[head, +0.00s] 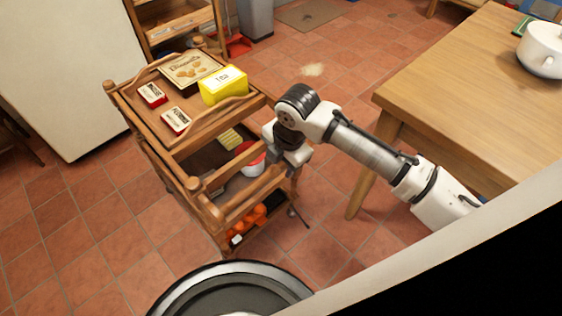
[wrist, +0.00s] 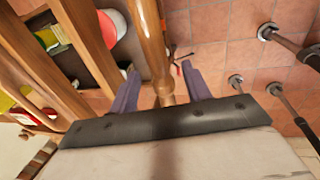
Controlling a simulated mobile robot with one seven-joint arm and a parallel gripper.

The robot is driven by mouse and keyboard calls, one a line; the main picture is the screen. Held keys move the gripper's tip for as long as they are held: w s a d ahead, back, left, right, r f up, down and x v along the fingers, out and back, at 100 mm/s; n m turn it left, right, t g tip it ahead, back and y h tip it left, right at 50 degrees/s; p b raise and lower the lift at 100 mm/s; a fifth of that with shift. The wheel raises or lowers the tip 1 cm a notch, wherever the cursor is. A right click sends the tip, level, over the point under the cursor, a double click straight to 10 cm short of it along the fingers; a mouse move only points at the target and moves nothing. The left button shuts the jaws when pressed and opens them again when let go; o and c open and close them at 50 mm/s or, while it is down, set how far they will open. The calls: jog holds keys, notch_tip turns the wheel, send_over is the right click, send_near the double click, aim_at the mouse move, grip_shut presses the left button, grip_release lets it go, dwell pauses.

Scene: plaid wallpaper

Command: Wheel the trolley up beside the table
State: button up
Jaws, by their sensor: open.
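The wooden trolley (head: 196,184) stands on the tiled floor left of centre in the head view. Its top tier holds a yellow tea box, a biscuit box and two small red-and-white boxes. The wooden table (head: 470,75) is at the right, with a strip of floor between it and the trolley. My gripper (head: 272,153) is at the trolley's near right side. In the wrist view my gripper (wrist: 160,86) is open, with a round wooden bar (wrist: 150,45) of the trolley between its two fingers. I cannot tell whether they touch it.
A white pot (head: 540,50) stands on the table. A table leg (head: 361,190) comes down near the gap. A wooden shelf unit (head: 175,22), a grey bin (head: 255,17) and a floor mat (head: 308,14) are behind. A white cabinet (head: 65,75) is at left.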

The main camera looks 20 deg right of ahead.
jog(key=shift+f, duration=0.4)
jog(key=shift+c, duration=0.3)
jog(key=c, duration=1)
